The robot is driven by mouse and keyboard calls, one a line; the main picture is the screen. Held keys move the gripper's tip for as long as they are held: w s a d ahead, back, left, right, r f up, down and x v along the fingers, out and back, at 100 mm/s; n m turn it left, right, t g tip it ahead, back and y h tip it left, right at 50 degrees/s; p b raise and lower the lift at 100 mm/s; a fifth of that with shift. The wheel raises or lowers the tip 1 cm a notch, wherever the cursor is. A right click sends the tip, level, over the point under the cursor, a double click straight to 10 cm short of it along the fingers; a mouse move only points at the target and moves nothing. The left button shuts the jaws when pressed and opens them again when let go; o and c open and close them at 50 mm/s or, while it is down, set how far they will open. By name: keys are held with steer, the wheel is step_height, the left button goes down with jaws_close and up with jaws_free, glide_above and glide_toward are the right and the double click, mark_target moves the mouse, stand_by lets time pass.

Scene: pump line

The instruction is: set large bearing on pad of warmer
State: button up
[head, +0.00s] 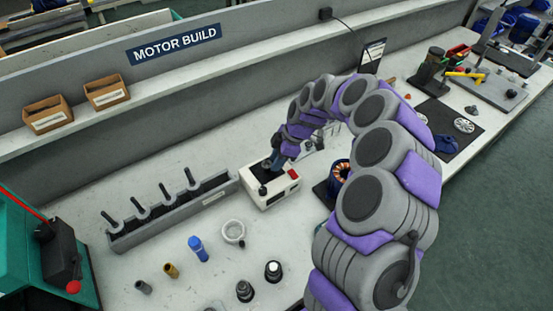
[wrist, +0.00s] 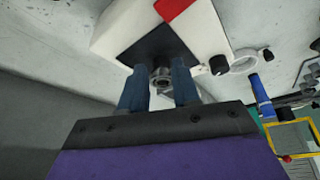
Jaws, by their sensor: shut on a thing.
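The warmer (head: 270,188) is a white box with a red switch on the bench. Its black pad also shows in the wrist view (wrist: 150,46). My gripper (head: 275,161) is over the warmer's pad, largely hidden by its own wrist in the head view. In the wrist view its two blue fingers (wrist: 160,82) are shut on a small grey metal ring, apparently the large bearing (wrist: 161,72). The bearing is at the pad's near edge in that picture. I cannot tell whether it touches the pad. The bearing is hidden in the head view.
A grey rack (head: 172,212) with several upright tools stands left of the warmer. A pale ring-shaped part (head: 233,231), a blue bottle-like part (head: 198,248) and several small parts stand in front. A copper-wound part (head: 341,172) is at right, beside my arm.

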steer(key=shift+f, duration=0.15)
steer(key=o, duration=0.9)
steer(key=shift+o, duration=0.2)
steer(key=shift+o, duration=1)
step_height(320, 180, up, 6)
steer(key=shift+p, duration=0.35)
